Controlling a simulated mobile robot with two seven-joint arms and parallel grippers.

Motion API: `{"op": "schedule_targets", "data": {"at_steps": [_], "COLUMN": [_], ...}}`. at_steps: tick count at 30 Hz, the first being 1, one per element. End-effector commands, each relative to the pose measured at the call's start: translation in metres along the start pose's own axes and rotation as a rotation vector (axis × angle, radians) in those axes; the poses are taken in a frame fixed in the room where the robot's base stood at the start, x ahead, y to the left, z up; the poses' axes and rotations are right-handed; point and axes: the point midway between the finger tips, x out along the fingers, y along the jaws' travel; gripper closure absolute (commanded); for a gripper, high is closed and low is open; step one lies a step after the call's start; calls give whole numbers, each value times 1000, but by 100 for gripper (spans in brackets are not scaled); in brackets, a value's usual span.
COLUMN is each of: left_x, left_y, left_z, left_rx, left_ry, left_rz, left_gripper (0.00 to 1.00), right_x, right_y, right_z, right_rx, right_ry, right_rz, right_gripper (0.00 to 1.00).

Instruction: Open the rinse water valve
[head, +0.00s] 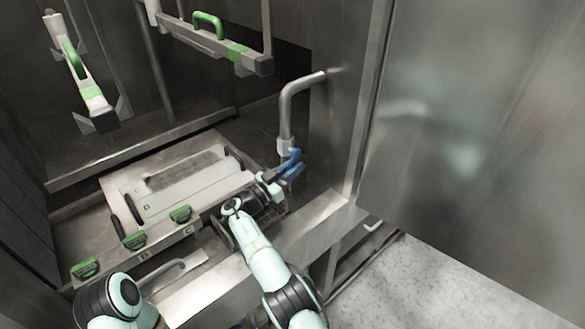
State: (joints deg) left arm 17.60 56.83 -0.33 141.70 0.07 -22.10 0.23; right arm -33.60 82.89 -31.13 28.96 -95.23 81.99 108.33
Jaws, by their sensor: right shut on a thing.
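The rinse water valve has a blue handle (292,166). It sits at the lower end of a bent steel pipe (287,110) on the metal wall. My right gripper (277,178) reaches up from the bottom centre and is shut on the blue handle. Its fingers are small here and partly merge with the handle. My left arm shows only at the lower left, and its gripper is out of view.
Left of the valve is a metal panel (195,190) with several green-topped latches (181,214). Bars with green handles (208,22) stand above. A large steel panel (470,120) closes off the right. Speckled floor (450,285) is clear at lower right.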

Motion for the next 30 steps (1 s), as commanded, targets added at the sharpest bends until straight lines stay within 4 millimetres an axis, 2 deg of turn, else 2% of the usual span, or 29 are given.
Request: {"op": "schedule_targets", "data": {"at_steps": [5,6,17,20,30], "left_x": [0,0,2,6,24], "left_y": [0,0,-1,-4,-15], "left_z": [0,0,1,5,17], "left_rx": [0,0,-1,-2,-8], "left_ry": [0,0,-2,-6,-22], "left_rz": [0,0,-1,-2,-8], "left_gripper": [49,49,49,49,49], "right_x": [0,0,-4,-16,-87], "right_y": [0,0,0,0,0], "right_z": [0,0,1,2,2], "right_rx": [0,0,-1,-1,-1], "right_ry": [-1,-1,-2,-3,-2], "right_rz": [0,-1,-1,-3,-4], "right_gripper": [100,77,77,77,77]}}
